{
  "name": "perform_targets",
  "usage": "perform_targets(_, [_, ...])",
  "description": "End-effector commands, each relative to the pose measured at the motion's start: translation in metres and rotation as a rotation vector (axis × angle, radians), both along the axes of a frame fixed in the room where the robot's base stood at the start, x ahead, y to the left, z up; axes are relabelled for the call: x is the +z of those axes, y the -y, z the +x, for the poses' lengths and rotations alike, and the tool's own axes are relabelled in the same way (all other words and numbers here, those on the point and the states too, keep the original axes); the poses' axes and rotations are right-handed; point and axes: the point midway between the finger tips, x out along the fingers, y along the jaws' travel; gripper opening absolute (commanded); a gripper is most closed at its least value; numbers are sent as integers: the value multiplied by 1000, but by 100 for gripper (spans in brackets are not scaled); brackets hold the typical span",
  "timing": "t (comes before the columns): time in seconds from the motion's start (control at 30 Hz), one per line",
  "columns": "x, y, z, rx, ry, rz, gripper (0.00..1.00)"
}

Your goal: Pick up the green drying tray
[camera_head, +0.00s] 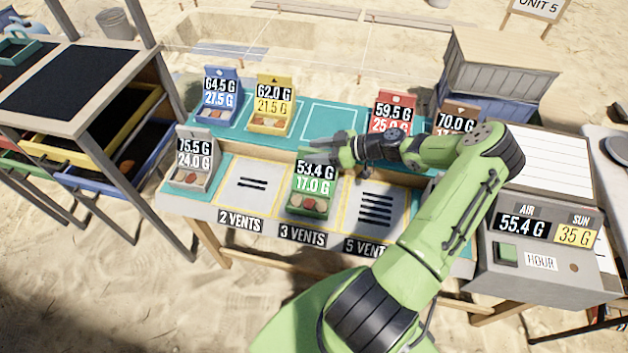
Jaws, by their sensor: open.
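The green drying tray (308,204) stands on the table in the middle slot above the "3 VENTS" label. Its raised back card reads 53.4 G and 17.0 G, and small reddish and pale pieces lie in it. My gripper (343,150) is open just above and behind the tray's card, at its upper right. The fingers point left. I cannot tell whether they touch the card.
A grey tray (190,180) is left, with blue (220,119) and yellow (270,124) trays behind. Red (392,127) and brown (455,120) trays are partly behind my arm. The "2 VENTS" slot (250,190) is empty. A scale box (540,260) stands right.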

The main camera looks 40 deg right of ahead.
Motion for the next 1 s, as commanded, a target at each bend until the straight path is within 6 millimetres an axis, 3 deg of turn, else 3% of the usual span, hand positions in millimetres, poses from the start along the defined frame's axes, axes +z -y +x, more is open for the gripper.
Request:
perform_targets(0.2, [0, 0, 1, -2, 1, -1, 45])
perform_targets(0.5, [0, 0, 1, -2, 0, -1, 0])
perform_targets(1.0, [0, 0, 1, -2, 0, -1, 0])
